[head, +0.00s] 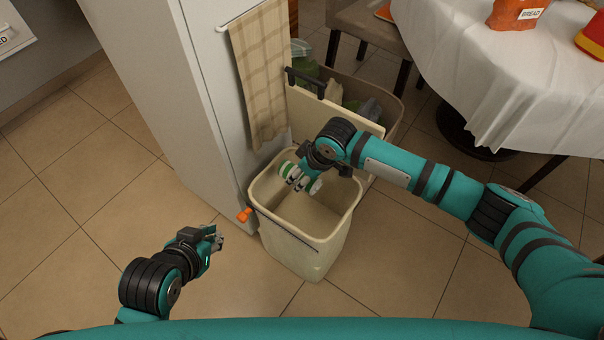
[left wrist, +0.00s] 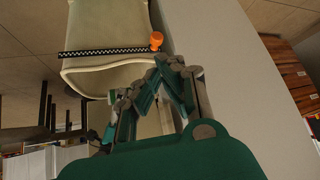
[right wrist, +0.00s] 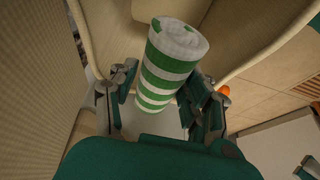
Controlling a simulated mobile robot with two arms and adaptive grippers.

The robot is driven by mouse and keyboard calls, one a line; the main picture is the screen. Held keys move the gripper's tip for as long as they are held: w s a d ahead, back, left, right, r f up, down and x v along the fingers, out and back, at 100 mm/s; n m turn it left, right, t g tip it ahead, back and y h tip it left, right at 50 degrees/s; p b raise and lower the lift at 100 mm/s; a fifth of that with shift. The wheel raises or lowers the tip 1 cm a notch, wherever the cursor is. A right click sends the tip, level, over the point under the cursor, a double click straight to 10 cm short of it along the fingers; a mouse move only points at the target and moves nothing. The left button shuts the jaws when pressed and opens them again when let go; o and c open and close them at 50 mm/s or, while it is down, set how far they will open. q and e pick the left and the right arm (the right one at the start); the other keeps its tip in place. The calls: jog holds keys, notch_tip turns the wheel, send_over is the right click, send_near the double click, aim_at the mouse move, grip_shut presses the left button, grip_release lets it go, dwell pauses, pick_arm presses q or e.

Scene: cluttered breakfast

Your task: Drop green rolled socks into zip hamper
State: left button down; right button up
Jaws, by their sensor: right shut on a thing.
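The green-and-white striped rolled socks (right wrist: 168,65) are held between the fingers of my right gripper (right wrist: 160,95). In the head view the socks (head: 286,169) and right gripper (head: 302,178) are over the open mouth of the zip hamper, partly hidden by the fingers. The hamper (head: 305,250) is a cream upright bin with a dark zip line and an orange tab (head: 244,215). My left gripper (head: 215,238) is left of the hamper, apart from it and empty. In the left wrist view its fingertips (left wrist: 165,66) come together, with the hamper (left wrist: 105,25) beyond.
A tall pale cabinet (head: 170,110) with a checked towel (head: 262,80) stands behind and left of the hamper. Another bin (head: 385,95) with bottles is behind it. A cloth-covered table (head: 490,80) is at the right. Tiled floor (head: 70,220) at the left is clear.

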jog(key=shift+f+b, duration=0.75)
jog(key=shift+b, duration=0.1)
jog(key=shift+f+b, duration=0.5)
jog(key=shift+b, duration=0.15)
pick_arm(q)
jog(key=w+d+r+t+h, duration=0.2)
jog(key=w+d+r+t, duration=0.2)
jog(key=w+r+t, duration=0.4)
jog(key=shift+w+r+t+h, duration=0.3)
jog(key=shift+r+t, duration=0.1)
jog(key=shift+r, duration=1.45)
pick_arm(e)
jog(key=o, duration=1.2)
jog(key=v, duration=1.2)
jog(key=shift+a, duration=0.1)
jog(key=shift+a, duration=0.1)
